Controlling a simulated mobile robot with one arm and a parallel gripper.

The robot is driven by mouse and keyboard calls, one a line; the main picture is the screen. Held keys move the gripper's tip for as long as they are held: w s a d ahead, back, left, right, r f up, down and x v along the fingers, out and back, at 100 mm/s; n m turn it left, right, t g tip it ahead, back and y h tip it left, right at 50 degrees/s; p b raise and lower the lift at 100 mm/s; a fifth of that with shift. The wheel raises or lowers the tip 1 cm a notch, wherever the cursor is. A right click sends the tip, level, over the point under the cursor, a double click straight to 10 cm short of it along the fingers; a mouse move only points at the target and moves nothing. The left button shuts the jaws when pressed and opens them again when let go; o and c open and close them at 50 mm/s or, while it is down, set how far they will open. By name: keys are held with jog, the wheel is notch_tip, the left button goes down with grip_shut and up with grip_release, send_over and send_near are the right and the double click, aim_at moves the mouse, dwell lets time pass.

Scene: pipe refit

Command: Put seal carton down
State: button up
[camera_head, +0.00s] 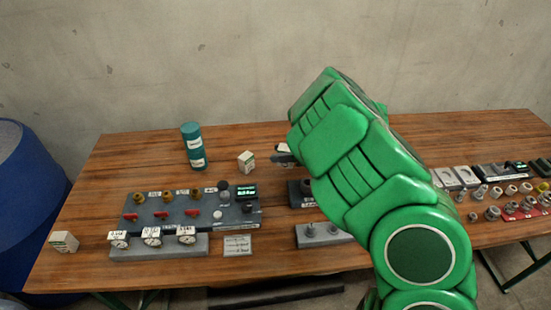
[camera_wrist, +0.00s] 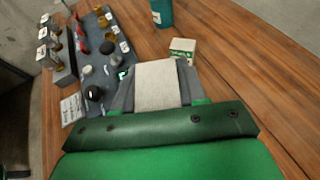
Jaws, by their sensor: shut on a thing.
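My gripper (camera_wrist: 157,92) is shut on a pale, box-shaped thing, which I take to be the seal carton (camera_wrist: 157,84); only its plain face shows between the grey fingers. In the head view, my gripper (camera_head: 284,156) is low over the bench, mostly behind my green arm, and the held carton cannot be made out clearly. Whether it touches the wood is not clear. A similar white and green carton (camera_head: 247,161) stands just left of my gripper; it also shows in the wrist view (camera_wrist: 183,48), just beyond the fingertips.
The grey valve panel (camera_head: 160,216) with gauges, red levers and a lit display is at the front left. Another carton (camera_head: 64,242) sits at the left edge. Fittings crowd the right end. Bare wood (camera_head: 130,160) lies left of the canister.

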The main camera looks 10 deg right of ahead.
jog(key=shift+w+a+f, duration=0.15)
jog(key=shift+w+f, duration=1.25)
jog(key=shift+w, duration=0.25)
jog(key=shift+w+a+f, duration=0.15)
jog(key=shift+w+f, duration=1.2)
jog(key=shift+w, duration=0.35)
jog(key=shift+w+a+f, duration=0.15)
jog(key=shift+w+f, duration=1.25)
jog(key=shift+w, duration=0.25)
jog(key=shift+f, duration=1.5)
jog(key=o, duration=1.1)
jog(key=shift+f, duration=0.1)
jog(key=shift+c, duration=0.2)
jog(key=v, duration=1.2)
